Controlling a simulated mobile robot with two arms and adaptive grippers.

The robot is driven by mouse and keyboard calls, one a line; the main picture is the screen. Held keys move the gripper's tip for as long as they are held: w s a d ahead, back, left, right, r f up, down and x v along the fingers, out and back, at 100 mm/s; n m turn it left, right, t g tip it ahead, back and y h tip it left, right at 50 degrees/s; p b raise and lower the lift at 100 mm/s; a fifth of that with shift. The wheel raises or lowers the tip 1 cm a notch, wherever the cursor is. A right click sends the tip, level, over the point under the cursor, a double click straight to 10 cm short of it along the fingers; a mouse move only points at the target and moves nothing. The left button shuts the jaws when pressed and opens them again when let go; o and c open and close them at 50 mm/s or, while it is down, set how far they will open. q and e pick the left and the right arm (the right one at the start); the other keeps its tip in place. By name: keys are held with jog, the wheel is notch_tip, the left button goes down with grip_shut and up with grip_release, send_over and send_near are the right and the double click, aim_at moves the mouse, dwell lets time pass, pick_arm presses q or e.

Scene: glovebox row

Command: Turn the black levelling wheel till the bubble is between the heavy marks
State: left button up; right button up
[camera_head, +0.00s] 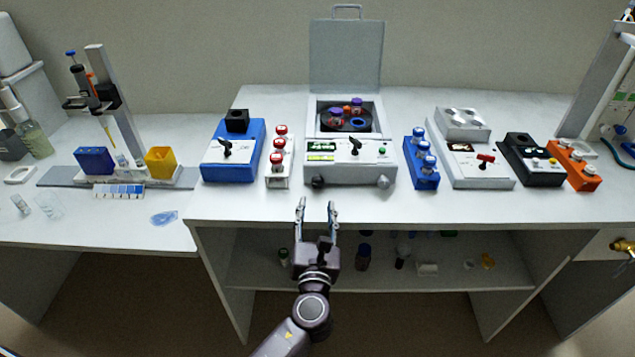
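The white centrifuge (346,172) stands in the middle of the bench with its grey lid (346,55) raised. The black levelling wheel (317,181) is at the lower left of its front. A grey knob (383,181) sits at the lower right. Two small green windows are on the left of the panel; the lower, yellow-green one (321,157) may be the level. The bubble and heavy marks are too small to tell. My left gripper (315,205) is open and empty, pointing at the bench's front edge just short of the wheel, apart from it. My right gripper is not in view.
A rack of red-capped vials (279,165) and a blue device (233,152) stand left of the centrifuge. A blue rack of vials (421,166) stands close on its right. Bare bench (350,206) lies in front, above an open shelf.

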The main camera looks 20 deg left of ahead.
aim_at(318, 184)
pick_arm(q)
jog(key=x, duration=0.3)
jog(key=shift+w+r, duration=0.1)
jog(key=shift+r, duration=0.2)
jog(key=x, duration=0.3)
jog(key=shift+w+f, duration=0.2)
jog(key=shift+f, duration=0.05)
jog(key=shift+w+a, duration=0.1)
jog(key=shift+w, duration=0.3)
jog(key=c, duration=0.5)
grip_shut()
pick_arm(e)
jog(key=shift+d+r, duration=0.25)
